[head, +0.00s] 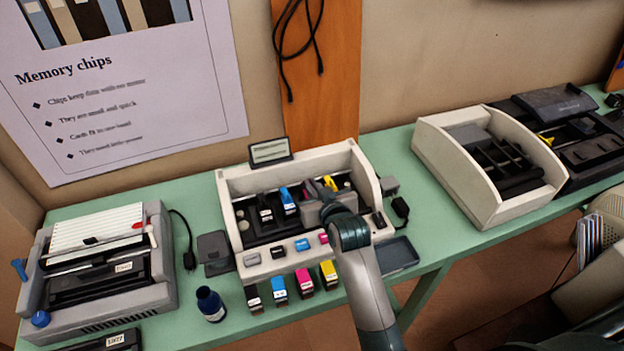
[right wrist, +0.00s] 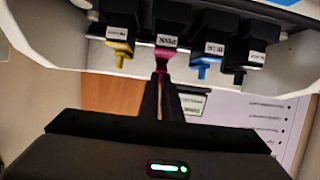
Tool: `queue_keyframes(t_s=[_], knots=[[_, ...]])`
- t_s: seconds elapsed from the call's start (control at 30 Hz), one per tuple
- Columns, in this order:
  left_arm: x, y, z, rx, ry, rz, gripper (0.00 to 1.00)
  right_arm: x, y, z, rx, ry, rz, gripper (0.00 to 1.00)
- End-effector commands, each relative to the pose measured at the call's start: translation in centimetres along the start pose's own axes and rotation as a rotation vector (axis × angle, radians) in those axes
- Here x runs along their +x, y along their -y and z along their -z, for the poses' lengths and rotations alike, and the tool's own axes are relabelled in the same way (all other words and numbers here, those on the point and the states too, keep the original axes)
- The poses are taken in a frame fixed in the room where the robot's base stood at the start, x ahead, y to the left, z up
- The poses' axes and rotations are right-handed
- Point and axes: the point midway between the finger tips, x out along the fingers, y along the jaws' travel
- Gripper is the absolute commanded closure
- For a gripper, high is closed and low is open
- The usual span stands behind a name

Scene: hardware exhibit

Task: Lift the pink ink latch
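In the right wrist view, the pink ink latch (right wrist: 162,62) is a small pink tab below a black holder labelled PINK (right wrist: 168,40). My right gripper (right wrist: 163,76) has its narrow black fingers close together, with their tips at the pink tab; they look shut on it. In the head view my right gripper (head: 326,207) reaches down into the open white printer (head: 228,190) and hides the pink latch. The blue latch (head: 287,196) and yellow latch (head: 329,183) show beside it. My left gripper is not in view.
Black, blue, pink and yellow cartridges (head: 304,281) stand in front of the printer. A dark ink bottle (head: 209,304) is to their left. A grey printer (head: 100,280) stands at left and another white machine (head: 465,165) at right. Green table (head: 400,140) shows between them.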

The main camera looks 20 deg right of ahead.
Motion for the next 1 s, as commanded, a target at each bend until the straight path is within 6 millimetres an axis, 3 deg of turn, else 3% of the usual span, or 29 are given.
queue_keyframes(t_s=[0.03, 0.5, 0.8, 1.0], knots=[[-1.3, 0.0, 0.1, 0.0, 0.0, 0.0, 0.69, -0.2, 0.0, 0.8, 0.0, 0.017, 0.0, 1.0], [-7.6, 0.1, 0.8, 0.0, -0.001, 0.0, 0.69, 0.3, 0.0, 2.1, -0.001, 0.21, 0.0, 1.0], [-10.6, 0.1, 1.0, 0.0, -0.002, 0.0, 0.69, 1.0, 0.0, 3.0, 0.0, 0.379, -0.001, 1.0], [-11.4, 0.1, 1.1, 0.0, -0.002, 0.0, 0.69, 1.9, 0.0, 3.8, 0.0, 0.546, 0.0, 1.0]])
